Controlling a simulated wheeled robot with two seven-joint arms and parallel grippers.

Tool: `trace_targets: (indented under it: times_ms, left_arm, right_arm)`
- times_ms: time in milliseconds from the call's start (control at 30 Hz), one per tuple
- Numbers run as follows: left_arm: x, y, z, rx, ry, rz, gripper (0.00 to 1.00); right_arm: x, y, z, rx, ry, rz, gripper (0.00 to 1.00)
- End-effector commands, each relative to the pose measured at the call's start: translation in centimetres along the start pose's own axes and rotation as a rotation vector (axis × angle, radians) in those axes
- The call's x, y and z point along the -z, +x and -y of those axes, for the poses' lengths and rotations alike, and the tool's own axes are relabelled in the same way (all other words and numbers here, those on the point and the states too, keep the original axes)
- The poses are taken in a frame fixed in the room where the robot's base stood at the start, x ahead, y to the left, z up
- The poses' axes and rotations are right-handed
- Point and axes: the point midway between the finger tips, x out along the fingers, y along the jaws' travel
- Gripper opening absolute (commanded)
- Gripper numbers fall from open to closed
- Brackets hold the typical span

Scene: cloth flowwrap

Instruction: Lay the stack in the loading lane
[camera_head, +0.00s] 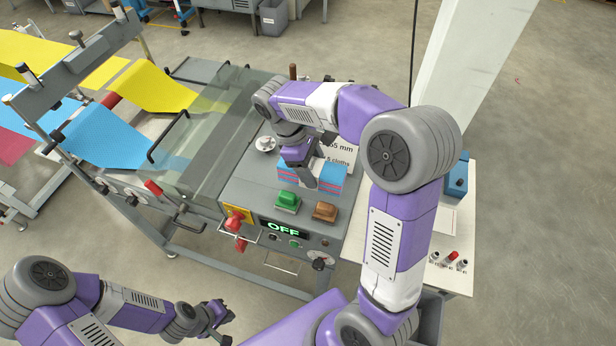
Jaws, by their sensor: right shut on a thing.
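The stack of folded cloths (331,175), with blue and pink-red layers, is on or just above the grey machine top, behind the green and brown buttons. My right gripper (303,180) points down over its middle and is shut on it; the fingers hide part of the stack. Whether the stack touches the surface cannot be told. The loading lane cannot be made out clearly; my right arm covers part of the machine top. My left gripper (224,324) is low at the front, away from the machine, with its fingers apart and empty.
A green button (287,201) and a brown button (326,211) sit in front of the stack. A clear cover (215,125) stands left of the stack; yellow, blue and pink sheets lie further left. A white side table (450,225) is at right.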

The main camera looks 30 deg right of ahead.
Motion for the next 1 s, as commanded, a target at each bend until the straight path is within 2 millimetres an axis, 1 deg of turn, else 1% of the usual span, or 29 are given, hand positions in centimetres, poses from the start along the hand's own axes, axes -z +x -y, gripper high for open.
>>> trace_targets:
  times_ms: [33,167,300,400,700,833,867,1000]
  left_arm:
    - [0.0,0.0,0.0,0.0,0.0,-0.001,0.0]
    - [0.1,0.1,0.0,0.0,0.0,-0.001,0.0]
    - [0.1,0.1,0.0,0.0,0.0,-0.002,0.0]
    - [0.1,0.1,0.0,0.0,0.0,-0.002,0.0]
    - [0.1,0.1,0.0,0.0,0.0,-0.002,0.0]
    - [0.1,0.4,0.1,0.0,0.0,-0.002,0.0]
    - [0.1,0.3,0.1,0.0,0.0,-0.002,0.0]
    - [0.1,0.3,0.1,0.0,0.0,-0.002,0.0]
  right_arm:
    - [0.3,0.7,0.0,0.001,-0.001,0.002,0.34]
    - [0.7,1.7,0.0,0.0,0.0,0.001,0.34]
    - [1.5,3.6,0.0,0.001,-0.001,0.003,0.34]
    - [1.9,4.6,0.0,0.0,0.0,0.002,0.34]
    - [2.0,4.8,0.0,-0.001,0.001,-0.001,0.34]
    - [2.2,5.2,0.0,-0.001,0.001,0.0,0.34]
    - [2.1,5.1,0.0,-0.001,0.001,-0.001,0.68]
    - [2.1,5.0,0.0,-0.001,0.001,-0.001,0.89]
